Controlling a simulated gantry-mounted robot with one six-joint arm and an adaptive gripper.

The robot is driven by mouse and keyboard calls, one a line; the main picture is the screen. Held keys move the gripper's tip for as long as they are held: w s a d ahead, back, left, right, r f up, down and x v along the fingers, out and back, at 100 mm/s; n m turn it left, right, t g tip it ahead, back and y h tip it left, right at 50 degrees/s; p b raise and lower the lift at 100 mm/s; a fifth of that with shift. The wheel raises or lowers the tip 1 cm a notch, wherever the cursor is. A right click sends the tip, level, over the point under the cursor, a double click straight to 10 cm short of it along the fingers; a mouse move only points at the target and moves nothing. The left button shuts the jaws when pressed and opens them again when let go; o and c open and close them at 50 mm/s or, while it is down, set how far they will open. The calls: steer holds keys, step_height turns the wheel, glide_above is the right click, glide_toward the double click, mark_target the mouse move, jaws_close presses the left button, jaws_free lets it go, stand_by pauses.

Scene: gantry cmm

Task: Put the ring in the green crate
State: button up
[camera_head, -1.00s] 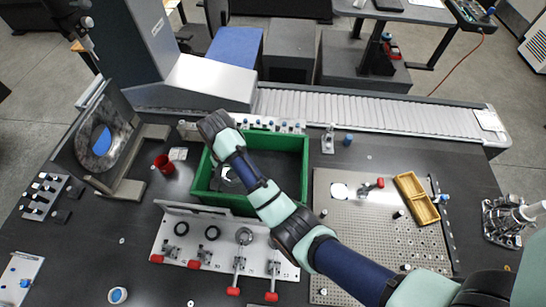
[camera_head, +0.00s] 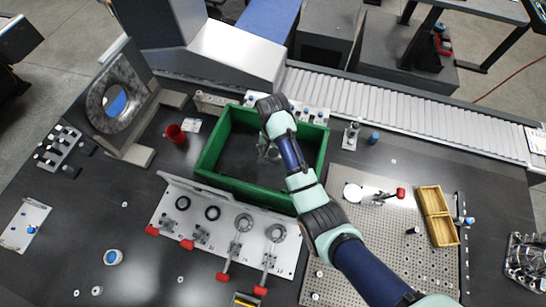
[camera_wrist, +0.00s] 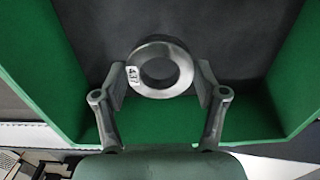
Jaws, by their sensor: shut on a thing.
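The ring (camera_wrist: 186,70) is a thick metal ring with a small white label marked with digits. In the wrist view it sits between the two fingers of my gripper (camera_wrist: 160,84), which are closed on its sides. The green crate (camera_head: 245,191) is left of the picture's middle in the head view, with a dark floor. My gripper (camera_head: 268,151) points down within the crate's outline there. In the wrist view the crate's green walls (camera_wrist: 297,75) surround the ring, with the dark floor behind it. I cannot tell the ring's exact height above the floor.
A white fixture panel (camera_head: 167,215) with red-handled clamps and several rings stands in front of the crate. A red cup (camera_head: 175,134) is to its left. A perforated plate (camera_head: 365,235) and a yellow tray (camera_head: 447,232) are to the right. A roller conveyor (camera_head: 400,115) runs behind.

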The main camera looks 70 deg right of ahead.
mark_target(273, 160)
step_height(273, 160, down, 8)
steer(key=shift+r+b, duration=0.1)
steer(key=shift+b, duration=0.7)
steer(key=shift+d, duration=0.1)
steer(key=o, duration=1.5)
step_height(273, 160, up, 12)
steer(key=p, duration=0.3)
steer(key=shift+w, duration=0.1)
